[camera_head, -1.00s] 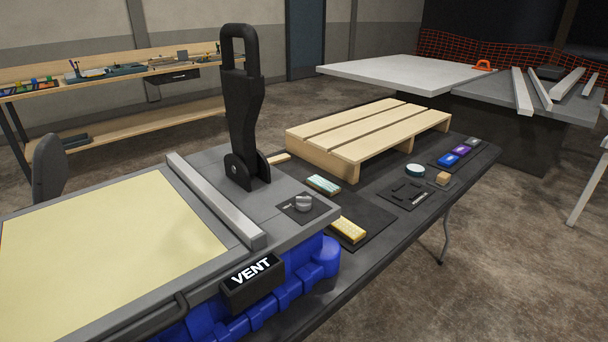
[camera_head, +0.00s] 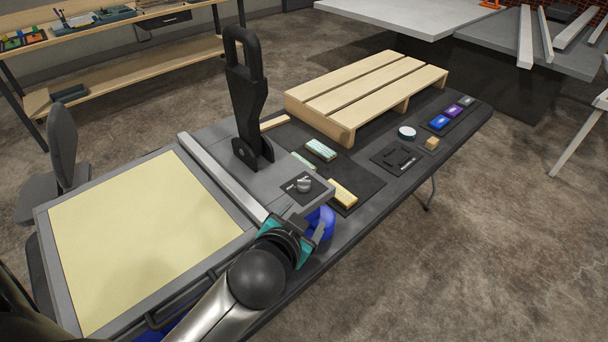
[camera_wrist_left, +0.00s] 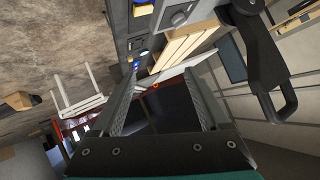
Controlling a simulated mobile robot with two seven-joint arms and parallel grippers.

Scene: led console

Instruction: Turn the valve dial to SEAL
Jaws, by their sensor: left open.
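The valve dial (camera_head: 304,184) is a small round grey knob on a dark square plate, on the right corner of the grey console top. Its markings are too small to read. In the left wrist view the dial (camera_wrist_left: 180,17) shows near the top edge. My left gripper (camera_head: 319,224), with teal parts, is in front of the console corner, nearer the camera than the dial and apart from it. In the left wrist view its two fingers (camera_wrist_left: 160,85) are spread with nothing between them. The VENT sign is hidden by my left arm. My right gripper is out of view.
A tall black lever (camera_head: 246,100) stands just behind the dial. A metal bar (camera_head: 222,178) borders the cream panel (camera_head: 140,235). A yellow block (camera_head: 342,193) lies close right of the dial, with a wooden pallet (camera_head: 366,92) behind. Floor on the right is open.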

